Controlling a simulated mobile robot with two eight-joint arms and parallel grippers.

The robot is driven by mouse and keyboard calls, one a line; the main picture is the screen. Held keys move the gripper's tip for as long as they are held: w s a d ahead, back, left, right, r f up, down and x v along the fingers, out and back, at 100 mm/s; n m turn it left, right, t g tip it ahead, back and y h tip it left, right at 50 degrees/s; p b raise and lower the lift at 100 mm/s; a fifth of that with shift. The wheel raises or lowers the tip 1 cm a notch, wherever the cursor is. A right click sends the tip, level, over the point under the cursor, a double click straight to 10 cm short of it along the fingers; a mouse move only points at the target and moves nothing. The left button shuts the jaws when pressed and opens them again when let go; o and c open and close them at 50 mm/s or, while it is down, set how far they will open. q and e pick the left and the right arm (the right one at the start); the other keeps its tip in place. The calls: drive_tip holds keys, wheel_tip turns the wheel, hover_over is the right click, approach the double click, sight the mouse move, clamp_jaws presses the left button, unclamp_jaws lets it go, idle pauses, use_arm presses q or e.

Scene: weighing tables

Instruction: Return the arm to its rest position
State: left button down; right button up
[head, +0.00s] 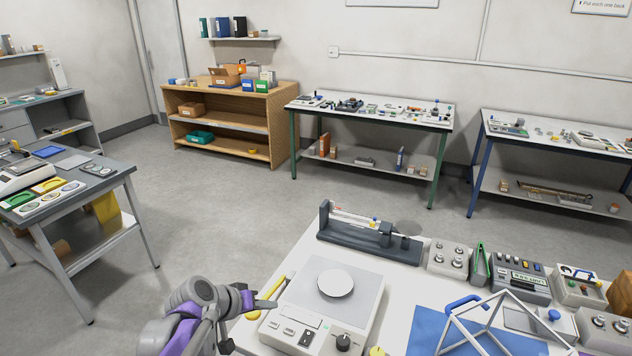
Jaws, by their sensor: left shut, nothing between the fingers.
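My left gripper (268,302) shows at the lower middle of the head view, with my grey and purple arm coming in from the bottom left. Its fingers are shut with nothing between them. It is at the left edge of the white near table (255,338), beside the white electronic scale (330,309). A yellow-handled item (274,289) lies next to the fingers and is partly covered. I cannot tell whether the fingers touch it. My right gripper is not in view.
The scale's round pan (336,283) is empty. A dark beam balance (370,237) stands behind it. A white wire frame (492,322) stands on a blue mat (428,325) to the right. A grey table (110,178) stands at left. The floor between is clear.

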use_arm(q)
drive_tip(key=s+a+f+y, duration=0.1)
drive_tip(key=s+f+y, duration=0.1)
drive_tip(key=s, duration=1)
drive_tip(key=s+a+f+m+g+y, duration=0.1)
drive_tip(key=s+f+y, duration=0.1)
drive_tip(key=s, duration=1.1)
drive_tip(key=shift+s+a+f+g+y+p, duration=0.25)
drive_tip(key=shift+y+p, duration=0.2)
drive_tip(key=shift+y, duration=0.35)
